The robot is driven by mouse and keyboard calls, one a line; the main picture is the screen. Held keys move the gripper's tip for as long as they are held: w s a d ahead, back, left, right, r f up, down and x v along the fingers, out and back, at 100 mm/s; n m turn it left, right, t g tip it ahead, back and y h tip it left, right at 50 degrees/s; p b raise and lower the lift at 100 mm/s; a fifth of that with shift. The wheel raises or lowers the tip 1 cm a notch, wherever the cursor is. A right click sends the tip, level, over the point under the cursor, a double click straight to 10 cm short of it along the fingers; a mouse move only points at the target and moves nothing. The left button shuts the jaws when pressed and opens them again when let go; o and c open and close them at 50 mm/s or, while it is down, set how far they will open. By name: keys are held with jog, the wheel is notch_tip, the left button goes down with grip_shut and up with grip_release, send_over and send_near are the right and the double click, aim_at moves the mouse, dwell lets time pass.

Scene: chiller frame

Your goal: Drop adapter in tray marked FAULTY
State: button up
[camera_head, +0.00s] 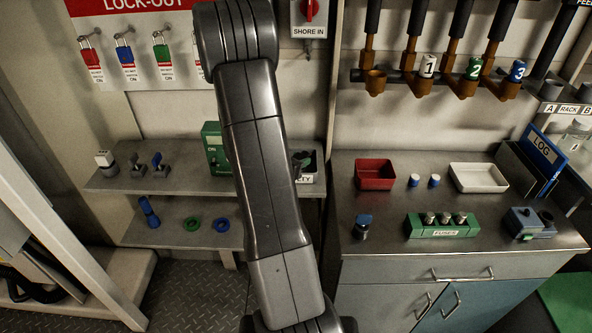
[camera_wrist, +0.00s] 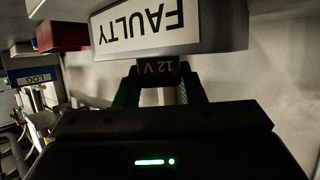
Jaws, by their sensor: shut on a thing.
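The adapter, a small dark block marked 12 V (camera_wrist: 158,68), is between the fingers of my gripper (camera_wrist: 158,88) in the wrist view. My gripper is shut on it. The tray marked FAULTY (camera_wrist: 225,25) is right by the adapter, its label upside down in this view. I cannot tell whether the adapter is over the tray or in front of it. In the head view the FAULTY tray (camera_head: 308,178) is mostly hidden behind my arm, with only the end of its label showing on the upper left shelf. My gripper is not clearly seen there.
A green box (camera_head: 213,140) stands left of the arm on the same shelf, with several knobs further left. On the right counter are a red tray (camera_head: 375,187), a white tray (camera_head: 478,190), a green fuse holder (camera_head: 420,233) and a blue LOG binder (camera_head: 541,150).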

jog(key=o, duration=1.2)
jog(key=v, duration=1.3)
jog(key=shift+s+a+r, duration=0.1)
jog(key=shift+s+a, duration=0.15)
jog(key=shift+s, duration=0.05)
jog(key=shift+w, duration=0.1)
jog(key=x, duration=0.9)
jog(key=r+p+x, duration=0.1)
jog(key=x, duration=0.3)
jog(key=shift+w+d+f, duration=0.15)
jog(key=shift+w+d, duration=0.15)
jog(key=shift+d, duration=0.05)
jog(key=shift+a+r+p, duration=0.1)
jog(key=shift+r+p, duration=0.9)
jog(key=shift+r, duration=0.1)
jog(key=shift+s+f, duration=0.1)
